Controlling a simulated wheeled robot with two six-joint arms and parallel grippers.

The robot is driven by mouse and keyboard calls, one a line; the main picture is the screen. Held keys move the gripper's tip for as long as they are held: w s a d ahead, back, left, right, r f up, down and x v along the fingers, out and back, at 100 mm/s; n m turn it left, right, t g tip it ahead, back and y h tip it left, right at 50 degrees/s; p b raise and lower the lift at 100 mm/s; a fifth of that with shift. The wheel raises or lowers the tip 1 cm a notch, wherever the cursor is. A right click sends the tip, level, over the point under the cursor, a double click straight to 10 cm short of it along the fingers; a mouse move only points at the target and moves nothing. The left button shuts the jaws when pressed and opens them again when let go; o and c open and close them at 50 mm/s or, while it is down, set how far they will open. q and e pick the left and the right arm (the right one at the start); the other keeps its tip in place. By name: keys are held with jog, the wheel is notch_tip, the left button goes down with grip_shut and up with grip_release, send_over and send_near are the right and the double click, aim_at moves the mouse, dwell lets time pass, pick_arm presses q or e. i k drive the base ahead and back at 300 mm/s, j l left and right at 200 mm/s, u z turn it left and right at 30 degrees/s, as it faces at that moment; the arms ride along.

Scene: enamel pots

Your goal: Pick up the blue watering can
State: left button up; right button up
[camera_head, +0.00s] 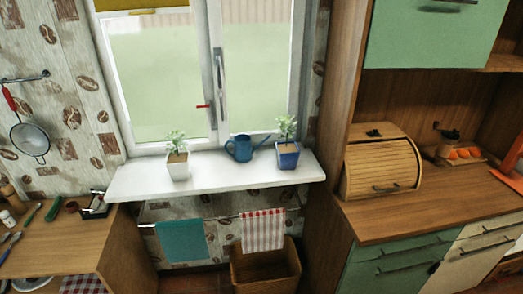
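The blue watering can (241,149) stands upright on the white windowsill (225,187). Its spout points up to the right, toward a plant in a blue pot (288,156), and its handle is on the left. A plant in a white pot (177,164) stands to its left with a gap between. Neither of my grippers is in the head view.
A wooden counter (45,245) with utensils is at the left. A wooden cabinet with a bread box (380,170) is at the right.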

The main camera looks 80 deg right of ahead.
aim_at(243, 151)
jog(key=z, duration=2.75)
jog(key=u, duration=0.15)
jog(key=i+l, duration=0.05)
